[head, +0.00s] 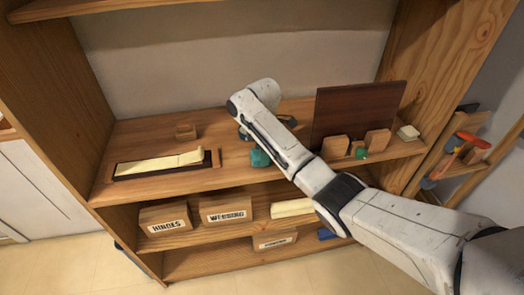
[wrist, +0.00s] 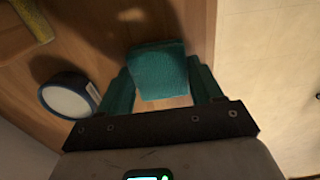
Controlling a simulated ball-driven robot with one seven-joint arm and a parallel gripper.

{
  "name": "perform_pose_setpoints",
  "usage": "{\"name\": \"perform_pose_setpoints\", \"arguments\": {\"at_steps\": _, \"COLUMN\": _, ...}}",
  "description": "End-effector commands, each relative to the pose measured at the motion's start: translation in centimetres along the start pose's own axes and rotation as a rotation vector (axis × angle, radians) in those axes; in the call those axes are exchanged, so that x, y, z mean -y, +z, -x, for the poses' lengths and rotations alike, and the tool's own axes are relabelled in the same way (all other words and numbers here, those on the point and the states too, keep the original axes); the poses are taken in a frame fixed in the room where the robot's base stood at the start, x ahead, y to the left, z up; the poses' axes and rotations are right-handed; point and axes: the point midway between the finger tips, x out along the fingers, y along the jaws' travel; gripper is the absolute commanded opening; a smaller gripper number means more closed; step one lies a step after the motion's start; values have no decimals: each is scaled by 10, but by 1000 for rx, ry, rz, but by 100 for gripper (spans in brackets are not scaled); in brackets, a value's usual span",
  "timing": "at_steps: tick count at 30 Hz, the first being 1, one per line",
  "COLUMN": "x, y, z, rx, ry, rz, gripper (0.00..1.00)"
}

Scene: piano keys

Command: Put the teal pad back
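A teal pad (wrist: 158,72) sits between the two teal fingers of my gripper (wrist: 160,82) in the wrist view. The fingertips appear to touch its two sides. Below it is the wooden shelf surface, close to the shelf's front edge. In the head view a teal shape (head: 260,157) shows beside my arm over the middle of the upper shelf. I cannot separate pad from fingers there, as my arm hides part of the area. A dark tray (head: 118,177) holding a pale strip lies on the shelf's left part.
A blue-rimmed round thing (wrist: 68,96) stands left of my gripper. A dark upright board (head: 355,108), wooden blocks (head: 335,147) and a small green thing (head: 361,153) are at right.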

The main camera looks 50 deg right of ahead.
Motion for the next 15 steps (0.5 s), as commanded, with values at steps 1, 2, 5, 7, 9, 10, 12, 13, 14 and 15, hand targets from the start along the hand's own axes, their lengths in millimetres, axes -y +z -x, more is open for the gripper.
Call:
{"name": "perform_pose_setpoints", "arguments": {"at_steps": 1, "x": 0, "y": 0, "z": 0, "rx": 0, "ry": 0, "rz": 0, "gripper": 70}}
{"name": "perform_pose_setpoints", "arguments": {"at_steps": 2, "x": 0, "y": 0, "z": 0, "rx": 0, "ry": 0, "rz": 0, "gripper": 73}}
{"name": "perform_pose_setpoints", "arguments": {"at_steps": 5, "x": 0, "y": 0, "z": 0, "rx": 0, "ry": -1, "rz": 0, "gripper": 83}}
{"name": "perform_pose_setpoints", "arguments": {"at_steps": 7, "x": 0, "y": 0, "z": 0, "rx": 0, "ry": -1, "rz": 0, "gripper": 88}}
{"name": "perform_pose_setpoints", "arguments": {"at_steps": 9, "x": 0, "y": 0, "z": 0, "rx": 0, "ry": -1, "rz": 0, "gripper": 88}}
{"name": "perform_pose_setpoints", "arguments": {"at_steps": 10, "x": 0, "y": 0, "z": 0, "rx": 0, "ry": -1, "rz": 0, "gripper": 88}}
{"name": "perform_pose_setpoints", "arguments": {"at_steps": 12, "x": 0, "y": 0, "z": 0, "rx": 0, "ry": -1, "rz": 0, "gripper": 88}}
{"name": "perform_pose_setpoints", "arguments": {"at_steps": 13, "x": 0, "y": 0, "z": 0, "rx": 0, "ry": 0, "rz": 0, "gripper": 88}}
{"name": "perform_pose_setpoints", "arguments": {"at_steps": 14, "x": 0, "y": 0, "z": 1, "rx": 0, "ry": 0, "rz": 0, "gripper": 88}}
{"name": "perform_pose_setpoints", "arguments": {"at_steps": 15, "x": 0, "y": 0, "z": 2, "rx": 0, "ry": 0, "rz": 0, "gripper": 88}}
